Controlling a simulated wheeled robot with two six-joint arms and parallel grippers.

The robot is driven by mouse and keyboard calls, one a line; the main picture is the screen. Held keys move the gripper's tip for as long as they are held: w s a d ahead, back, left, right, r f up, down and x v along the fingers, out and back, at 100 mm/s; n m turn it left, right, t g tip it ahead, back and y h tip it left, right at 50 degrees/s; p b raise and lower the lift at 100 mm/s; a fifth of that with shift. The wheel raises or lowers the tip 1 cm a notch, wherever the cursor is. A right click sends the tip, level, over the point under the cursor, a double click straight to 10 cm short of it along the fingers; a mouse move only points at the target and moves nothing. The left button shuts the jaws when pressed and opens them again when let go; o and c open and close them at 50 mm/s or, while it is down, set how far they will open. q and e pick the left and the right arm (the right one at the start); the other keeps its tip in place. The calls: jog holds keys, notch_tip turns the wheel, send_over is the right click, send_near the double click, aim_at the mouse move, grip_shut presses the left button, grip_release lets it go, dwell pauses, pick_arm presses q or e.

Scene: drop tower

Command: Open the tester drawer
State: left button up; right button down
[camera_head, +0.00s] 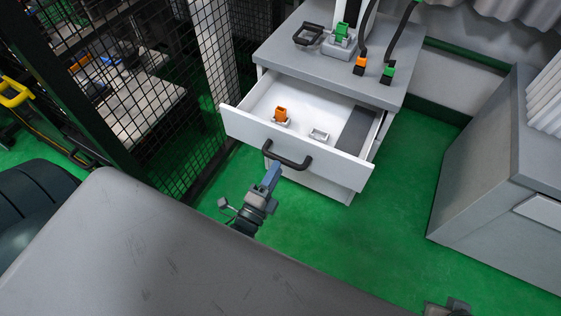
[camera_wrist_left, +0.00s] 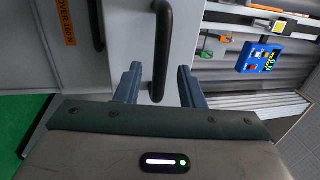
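The tester drawer (camera_head: 247,128) is white and stands pulled out of the grey-topped cabinet, so its inside shows. Its black bar handle (camera_head: 287,159) is on the front panel; the handle also shows in the left wrist view (camera_wrist_left: 162,40). My left gripper (camera_head: 272,174) is at the handle. In the wrist view its two fingers (camera_wrist_left: 159,86) stand apart, one on each side of the bar, with gaps between bar and fingers. A dark part at the bottom edge of the head view seems to be my right arm; its fingers cannot be made out.
An orange piece (camera_head: 281,115), a small white holder (camera_head: 319,134) and a dark pad (camera_head: 357,130) are in the drawer. A black mesh fence (camera_head: 160,110) stands left. A grey cabinet (camera_head: 490,170) stands right. Green floor (camera_head: 390,215) is clear between.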

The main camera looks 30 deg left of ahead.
pick_arm(q)
jog(key=s+f, duration=0.1)
jog(key=s, duration=0.5)
pick_arm(e)
jog(key=shift+a+f, duration=0.4)
jog(key=shift+f, duration=0.15)
pick_arm(q)
jog(key=shift+a+f, duration=0.1)
jog(key=shift+a, duration=0.05)
pick_arm(e)
jog(key=shift+w+d+r+t, duration=0.1)
jog(key=shift+r+t, duration=0.05)
jog(key=shift+t, duration=0.15)
